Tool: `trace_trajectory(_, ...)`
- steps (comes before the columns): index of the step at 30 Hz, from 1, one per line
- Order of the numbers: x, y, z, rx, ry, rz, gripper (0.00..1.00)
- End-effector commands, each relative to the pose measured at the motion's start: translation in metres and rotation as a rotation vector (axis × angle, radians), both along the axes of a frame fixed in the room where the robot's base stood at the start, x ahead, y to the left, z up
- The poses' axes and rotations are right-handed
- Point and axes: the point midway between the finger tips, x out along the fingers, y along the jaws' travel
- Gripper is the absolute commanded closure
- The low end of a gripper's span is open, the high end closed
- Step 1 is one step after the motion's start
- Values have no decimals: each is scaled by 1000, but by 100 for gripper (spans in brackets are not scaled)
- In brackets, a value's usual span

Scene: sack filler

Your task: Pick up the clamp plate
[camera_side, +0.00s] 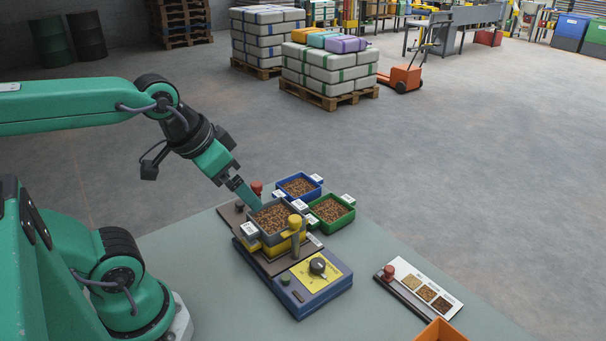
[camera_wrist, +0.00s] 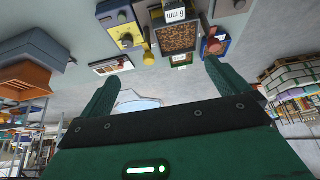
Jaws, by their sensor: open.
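I cannot tell for sure which part is the clamp plate. A flat brown plate (camera_side: 231,222) lies under a grey bin (camera_side: 270,217) of brown pellets, on the blue-based machine (camera_side: 312,297). A yellow knob (camera_side: 295,220) stands at the bin's near side and a red knob (camera_side: 257,187) behind it. My gripper (camera_side: 256,207) is above the bin's left edge; whether it touches is unclear. In the wrist view my gripper (camera_wrist: 160,70) has its fingers wide apart with nothing between them. The bin (camera_wrist: 180,38) shows beyond them with a "6 mm" label.
A blue bin (camera_side: 299,187) and a green bin (camera_side: 331,211) of pellets stand behind and to the right. A sample card (camera_side: 424,290) lies right of the machine beside a dark bar with a red knob. An orange box (camera_side: 440,331) is at the front. The table between is clear.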

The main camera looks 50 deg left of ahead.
Motion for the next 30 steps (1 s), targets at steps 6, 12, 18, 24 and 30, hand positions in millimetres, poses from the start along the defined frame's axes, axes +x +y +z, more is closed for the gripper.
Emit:
trace_trajectory(6, 2, 2, 0, -5, 6, 18, 0)
trace_trajectory(12, 14, 11, -3, -34, 40, 111, 0)
trace_trajectory(18, 36, 32, -11, -87, 96, 292, 0)
trace_trajectory(24, 58, 58, -25, -146, 156, 502, 0)
trace_trajectory(30, 78, 89, -44, -203, 211, 716, 0)
